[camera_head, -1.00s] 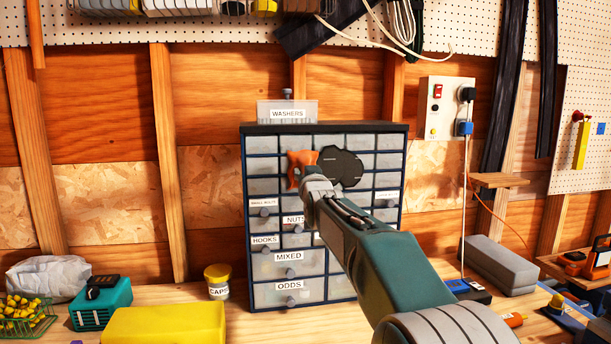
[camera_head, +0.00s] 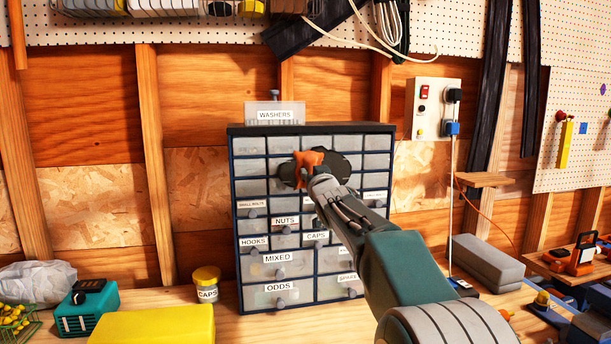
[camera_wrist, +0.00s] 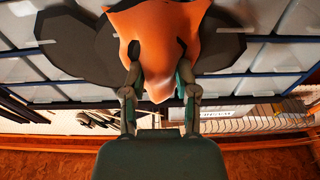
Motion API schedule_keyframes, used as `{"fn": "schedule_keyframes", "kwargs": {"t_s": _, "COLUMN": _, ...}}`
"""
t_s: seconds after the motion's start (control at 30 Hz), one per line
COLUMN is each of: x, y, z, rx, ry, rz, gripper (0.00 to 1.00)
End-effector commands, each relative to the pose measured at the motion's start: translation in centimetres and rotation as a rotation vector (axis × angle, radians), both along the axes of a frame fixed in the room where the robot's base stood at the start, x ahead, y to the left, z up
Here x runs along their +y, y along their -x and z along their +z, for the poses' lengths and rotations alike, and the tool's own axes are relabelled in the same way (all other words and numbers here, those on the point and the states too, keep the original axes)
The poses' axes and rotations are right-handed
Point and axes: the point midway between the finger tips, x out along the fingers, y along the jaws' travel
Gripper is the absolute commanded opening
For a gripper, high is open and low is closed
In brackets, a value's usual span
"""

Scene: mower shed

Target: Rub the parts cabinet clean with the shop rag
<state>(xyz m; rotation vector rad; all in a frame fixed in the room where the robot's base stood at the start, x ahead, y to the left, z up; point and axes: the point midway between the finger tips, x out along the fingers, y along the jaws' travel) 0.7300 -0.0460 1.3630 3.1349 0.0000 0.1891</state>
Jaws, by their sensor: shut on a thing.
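The parts cabinet (camera_head: 390,170) stands upright on the bench, dark blue with rows of pale drawers, some labelled. A dark blotch (camera_head: 345,166) lies across its upper middle drawers. The orange shop rag (camera_head: 308,162) is in front of the blotch's middle, with dark parts showing on both sides. My gripper (camera_head: 316,182) is shut on the rag. In the wrist view the rag (camera_wrist: 160,45) hangs between my fingertips (camera_wrist: 160,85), with the dark blotch (camera_wrist: 75,45) behind it. Whether the rag touches the drawer fronts I cannot tell.
A clear washers box (camera_head: 275,114) sits on the cabinet. A yellow-lidded caps jar (camera_head: 207,284), a yellow box (camera_head: 155,326) and a teal device (camera_head: 88,308) stand to the left. A grey block (camera_head: 487,262) and a wall socket panel (camera_head: 433,108) are to the right.

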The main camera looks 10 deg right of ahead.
Motion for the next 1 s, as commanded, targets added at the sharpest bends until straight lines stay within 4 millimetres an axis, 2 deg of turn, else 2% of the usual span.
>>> {"fn": "schedule_keyframes", "kwargs": {"t_s": 0.2, "x": -1.8, "y": -0.1, "z": 0.0, "rx": -0.001, "ry": 0.001, "rz": -0.002, "gripper": 0.0}}
{"fn": "schedule_keyframes", "kwargs": {"t_s": 0.47, "x": -2.6, "y": -0.2, "z": 0.0, "rx": 0.0, "ry": 0.001, "rz": -0.001, "gripper": 0.0}}
{"fn": "schedule_keyframes", "kwargs": {"t_s": 0.8, "x": -5.3, "y": -0.4, "z": -0.1, "rx": 0.001, "ry": 0.001, "rz": -0.003, "gripper": 0.0}}
{"fn": "schedule_keyframes", "kwargs": {"t_s": 1.0, "x": -6.0, "y": -0.4, "z": -0.2, "rx": 0.003, "ry": 0.0, "rz": -0.002, "gripper": 0.0}}
